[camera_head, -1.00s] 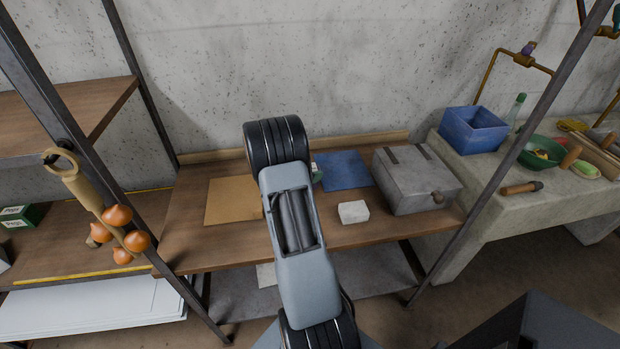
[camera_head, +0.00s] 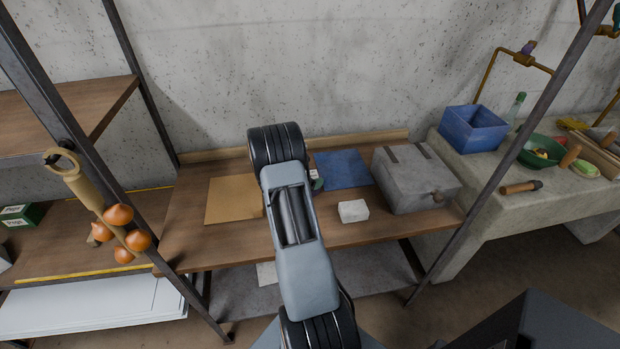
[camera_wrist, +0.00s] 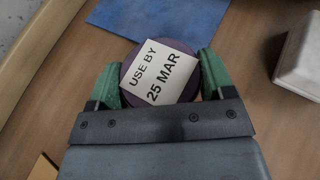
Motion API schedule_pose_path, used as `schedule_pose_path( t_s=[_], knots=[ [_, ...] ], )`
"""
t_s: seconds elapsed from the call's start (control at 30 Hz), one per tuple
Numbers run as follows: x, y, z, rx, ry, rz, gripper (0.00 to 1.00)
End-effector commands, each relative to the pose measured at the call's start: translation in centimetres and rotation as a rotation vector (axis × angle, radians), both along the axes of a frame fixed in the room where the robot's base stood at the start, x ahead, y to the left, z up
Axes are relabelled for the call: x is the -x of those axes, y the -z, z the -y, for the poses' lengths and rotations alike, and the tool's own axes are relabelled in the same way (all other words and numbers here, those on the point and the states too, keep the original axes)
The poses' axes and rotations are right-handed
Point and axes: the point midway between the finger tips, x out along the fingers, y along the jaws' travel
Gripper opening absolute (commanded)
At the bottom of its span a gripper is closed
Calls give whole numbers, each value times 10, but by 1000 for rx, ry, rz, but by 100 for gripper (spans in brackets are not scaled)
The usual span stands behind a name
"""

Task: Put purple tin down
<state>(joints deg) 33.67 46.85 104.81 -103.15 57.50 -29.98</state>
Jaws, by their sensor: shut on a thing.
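In the wrist view the purple tin (camera_wrist: 128,74) sits between the two green fingers of my gripper (camera_wrist: 160,80). The gripper is shut on it. A white label reading "USE BY 25 MAR" covers most of its top, so only a purple rim shows. The tin is over or on the wooden tabletop, just short of the blue mat (camera_wrist: 160,18); I cannot tell whether it touches the wood. In the head view my arm hides most of the gripper (camera_head: 316,181), and a little of the label shows beside the blue mat (camera_head: 343,170).
A tan mat (camera_head: 232,200) lies left of my arm on the wooden table (camera_head: 190,235). A white block (camera_head: 353,211) lies to the right, in front of the blue mat. A grey box (camera_head: 415,180) with a knob stands at the table's right end.

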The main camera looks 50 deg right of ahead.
Motion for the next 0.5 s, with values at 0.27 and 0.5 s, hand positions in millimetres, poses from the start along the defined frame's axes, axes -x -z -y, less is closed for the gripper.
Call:
schedule_pose_path(
  t_s=[0.27,0.5],
  knots=[
    [0,0,0,0,0,0,100],
    [0,-1,0,0,0,0,100]
  ],
)
